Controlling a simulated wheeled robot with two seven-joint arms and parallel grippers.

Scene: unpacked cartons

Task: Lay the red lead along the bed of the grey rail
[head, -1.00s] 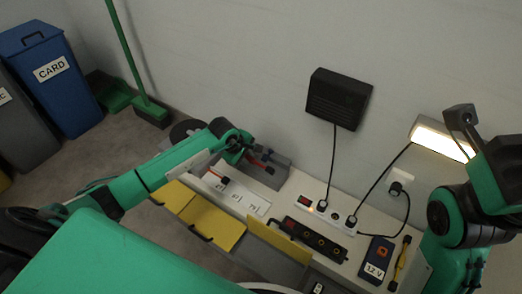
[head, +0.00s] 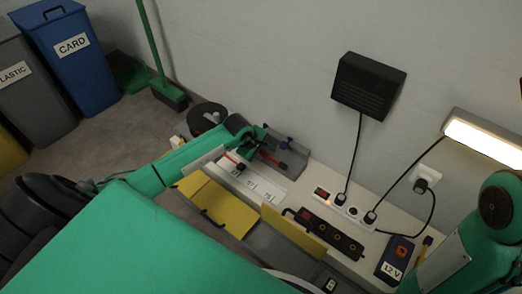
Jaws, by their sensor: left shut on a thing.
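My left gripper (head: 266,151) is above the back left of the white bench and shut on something. A red lead piece (head: 283,166) shows just beyond its fingers, in front of the grey rail (head: 291,156). Whether this red piece touches the rail's bed is too small to tell. The gripper and wrist hide part of the rail and the lead. My right arm shows at the right edge, but its gripper is out of view.
A black socket block (head: 331,233), a white power strip (head: 345,208) with plugs and a 12 V box (head: 396,257) fill the bench's right part. A black wall box (head: 368,86) and lit lamp (head: 485,140) are above.

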